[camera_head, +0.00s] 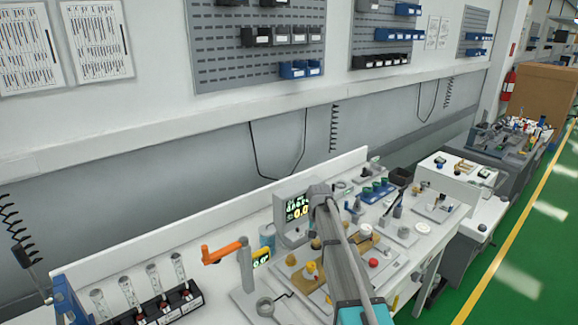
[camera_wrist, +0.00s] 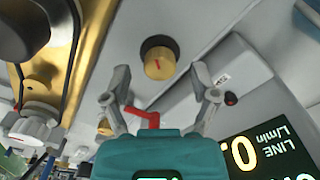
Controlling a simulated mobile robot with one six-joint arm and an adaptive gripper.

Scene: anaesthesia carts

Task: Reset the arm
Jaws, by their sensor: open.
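My gripper (camera_wrist: 160,84) shows in the wrist view with its two grey fingers spread apart and nothing between them. A yellow-gold knob with a red mark and a dark base (camera_wrist: 159,63) shows beyond the fingertips, on a pale panel. I cannot tell how far it is from the fingers. My arm (camera_head: 345,255) rises from the bottom of the head view over the cart top. Its upper end overlaps a grey display unit (camera_head: 292,222), and the gripper fingers cannot be made out there.
A lit display reading LINE L/min (camera_wrist: 265,155) is right of the gripper in the wrist view. A red handle (camera_wrist: 148,118) shows by the left finger. An orange lever (camera_head: 224,251) and a black rack with clear tubes (camera_head: 170,308) stand on the left. Green floor (camera_head: 520,255) is clear at right.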

